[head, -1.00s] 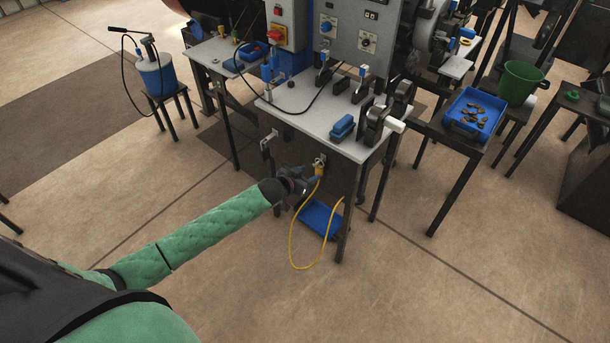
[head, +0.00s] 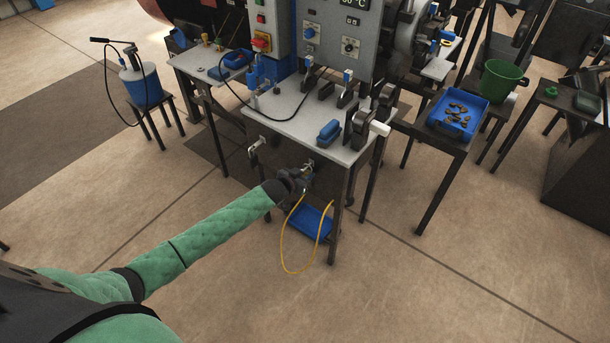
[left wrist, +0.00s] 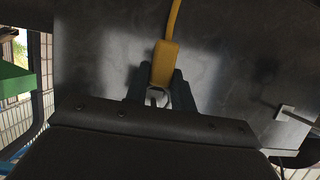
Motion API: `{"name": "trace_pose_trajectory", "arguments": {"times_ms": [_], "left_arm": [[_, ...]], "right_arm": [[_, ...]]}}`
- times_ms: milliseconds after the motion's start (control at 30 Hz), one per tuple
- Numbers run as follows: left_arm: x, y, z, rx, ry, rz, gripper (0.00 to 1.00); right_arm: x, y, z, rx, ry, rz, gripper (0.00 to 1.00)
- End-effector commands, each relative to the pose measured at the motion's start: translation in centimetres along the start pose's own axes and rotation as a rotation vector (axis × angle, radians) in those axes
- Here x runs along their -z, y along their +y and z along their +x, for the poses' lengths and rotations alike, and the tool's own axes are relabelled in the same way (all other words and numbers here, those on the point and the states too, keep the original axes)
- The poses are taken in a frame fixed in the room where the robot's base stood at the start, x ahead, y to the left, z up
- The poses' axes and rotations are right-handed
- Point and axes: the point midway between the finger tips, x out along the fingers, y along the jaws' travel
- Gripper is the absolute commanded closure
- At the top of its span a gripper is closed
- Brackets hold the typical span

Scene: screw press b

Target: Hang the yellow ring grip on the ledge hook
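The yellow ring grip (left wrist: 163,62) shows in the left wrist view, with its pale ring (left wrist: 157,96) at the near end and a yellow cable (left wrist: 174,14) running off the far end. My left gripper (left wrist: 160,86) has its dark fingers close on both sides of the grip and seems shut on it. In the head view my left gripper (head: 306,177) is below the table's front edge and hides most of the grip. The yellow cable (head: 283,250) hangs in a loop below. A small pale bracket (head: 255,149) is under the table edge; I cannot tell whether it is the ledge hook. My right gripper is out of view.
The table (head: 285,125) carries a blue block (head: 329,131) and clamps. A blue tray (head: 312,220) is low behind the cable. A dark panel (left wrist: 230,60) fills the wrist view, with a pale plate (left wrist: 287,114) at right. The floor in front is clear.

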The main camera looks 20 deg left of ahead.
Motion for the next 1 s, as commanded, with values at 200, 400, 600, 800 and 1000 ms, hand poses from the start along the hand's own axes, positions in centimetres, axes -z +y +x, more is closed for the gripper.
{"name": "trace_pose_trajectory", "arguments": {"times_ms": [200,400,600,800,1000], "left_arm": [[0.0,0.0,0.0,0.0,0.0,0.0,0.9],[0.1,0.0,-0.1,0.0,0.0,0.0,1.0],[0.6,0.0,-0.3,0.0,0.001,0.0,1.0],[1.2,0.0,-0.5,0.0,0.001,0.0,1.0],[1.6,0.0,-0.7,0.0,0.001,0.0,1.0]], "right_arm": [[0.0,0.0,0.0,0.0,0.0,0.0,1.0],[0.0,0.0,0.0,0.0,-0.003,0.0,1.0],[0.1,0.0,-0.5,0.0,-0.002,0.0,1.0],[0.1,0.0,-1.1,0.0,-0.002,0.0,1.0],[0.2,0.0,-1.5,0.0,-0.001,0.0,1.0]]}}
